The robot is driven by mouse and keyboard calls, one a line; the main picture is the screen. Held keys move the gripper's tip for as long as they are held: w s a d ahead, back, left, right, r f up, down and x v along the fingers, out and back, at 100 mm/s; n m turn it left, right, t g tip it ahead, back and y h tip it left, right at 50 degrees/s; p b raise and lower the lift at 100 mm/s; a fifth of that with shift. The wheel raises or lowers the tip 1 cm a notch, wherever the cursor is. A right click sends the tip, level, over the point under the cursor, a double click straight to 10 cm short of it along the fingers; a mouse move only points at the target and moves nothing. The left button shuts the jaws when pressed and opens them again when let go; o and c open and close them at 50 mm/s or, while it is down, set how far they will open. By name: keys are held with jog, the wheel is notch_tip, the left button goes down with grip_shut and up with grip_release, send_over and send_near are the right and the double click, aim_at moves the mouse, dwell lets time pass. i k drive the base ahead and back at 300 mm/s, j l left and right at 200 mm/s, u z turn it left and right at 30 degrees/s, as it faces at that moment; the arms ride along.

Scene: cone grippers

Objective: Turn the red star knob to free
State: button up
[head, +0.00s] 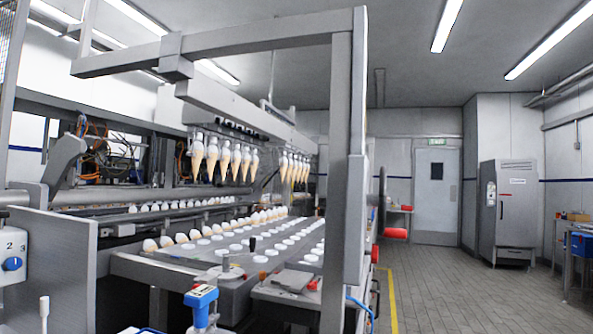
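No red part in view shows a clear star shape. A small red part (375,253) sits on the right side of the machine's grey upright post. A red cylindrical handle (395,234) sticks out to the right just above it. Smaller red parts show low on the machine, one near the grey block (295,280) and one by the tray edge. I cannot tell which of these is the star knob, nor its setting. My gripper is not in view.
The cone machine (345,200) fills the left and middle, with hanging cones (222,160) and rows of white-topped pockets. A blue-topped fitting (200,297) and a blue selector dial (12,264) stand in front. Tiled floor (440,285) is open at right, before a grey cabinet (508,210).

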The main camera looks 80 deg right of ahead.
aim_at(373, 253)
jog(key=z, duration=2.35)
